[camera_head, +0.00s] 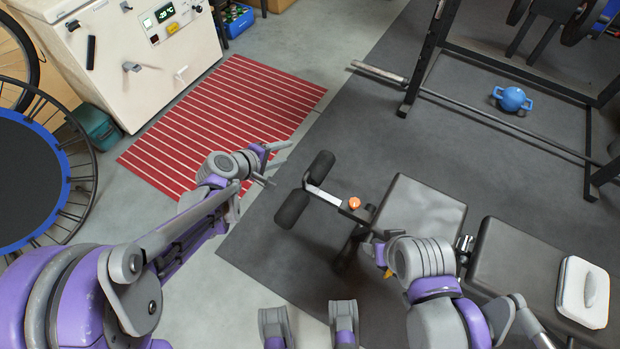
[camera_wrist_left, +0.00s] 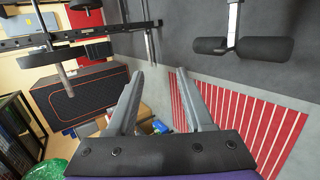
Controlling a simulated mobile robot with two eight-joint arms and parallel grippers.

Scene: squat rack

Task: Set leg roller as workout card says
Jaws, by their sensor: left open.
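The leg roller shows in the head view as two black foam pads (camera_head: 292,209) on a silver bar (camera_head: 322,195) at the end of the bench. An orange knob (camera_head: 354,203) sits on its dark post. The roller also shows at the upper right of the left wrist view (camera_wrist_left: 262,47). My left gripper (camera_head: 273,164) is open and empty, left of the roller and apart from it. It also shows in the left wrist view (camera_wrist_left: 160,76). My right gripper (camera_head: 379,250) is near the bench seat, mostly hidden by its own wrist; its jaws are unclear. I cannot make out a workout card.
The grey bench pads (camera_head: 425,205) run right, with a white item (camera_head: 585,290) on top. A rack and barbell (camera_head: 470,105) stand behind. A blue kettlebell-like weight (camera_head: 512,98) lies on the mat. A red striped rug (camera_head: 225,115) and a white freezer (camera_head: 130,60) are at upper left.

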